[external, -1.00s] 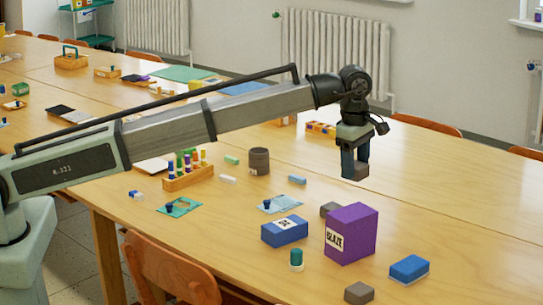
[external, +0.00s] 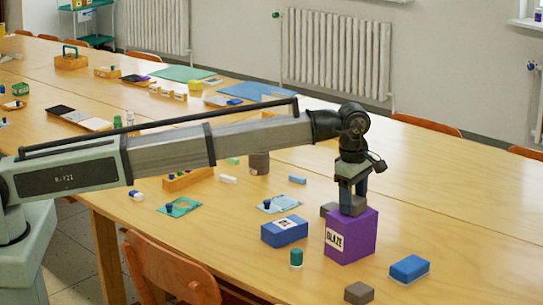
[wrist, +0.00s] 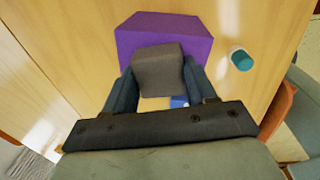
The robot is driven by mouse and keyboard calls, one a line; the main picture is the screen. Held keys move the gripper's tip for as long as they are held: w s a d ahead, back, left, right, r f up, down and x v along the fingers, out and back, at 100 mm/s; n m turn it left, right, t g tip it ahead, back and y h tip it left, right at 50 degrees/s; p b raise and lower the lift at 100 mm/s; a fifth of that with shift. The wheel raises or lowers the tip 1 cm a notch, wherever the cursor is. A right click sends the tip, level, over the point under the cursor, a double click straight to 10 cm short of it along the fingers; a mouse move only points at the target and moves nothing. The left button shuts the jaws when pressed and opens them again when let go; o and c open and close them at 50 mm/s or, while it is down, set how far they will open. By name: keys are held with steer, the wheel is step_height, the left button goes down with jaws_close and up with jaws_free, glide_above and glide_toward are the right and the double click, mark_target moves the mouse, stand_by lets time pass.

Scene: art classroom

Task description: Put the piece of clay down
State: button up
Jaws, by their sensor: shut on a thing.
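My gripper (external: 353,192) is shut on a grey-brown piece of clay (external: 352,208). The clay also shows between my fingers in the wrist view (wrist: 158,70). In the external view it overlaps the top of the purple glaze box (external: 350,242); I cannot tell whether it touches the box. The purple box also shows beyond the clay in the wrist view (wrist: 165,30). A similar grey-brown block (external: 328,209) sits just left of the held clay, partly hidden. Another such block (external: 358,293) lies on the table near the front.
Around the purple box stand a blue box with a label (external: 284,231), a teal-capped jar (external: 296,258) and a blue block (external: 409,268). The table (external: 460,215) is clear to the right.

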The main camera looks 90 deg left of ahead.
steer(key=o, duration=1.3)
steer(key=shift+f, duration=0.1)
steer(key=r, duration=1.2)
steer(key=shift+s+d+r, duration=0.1)
steer(key=shift+s+d, duration=0.25)
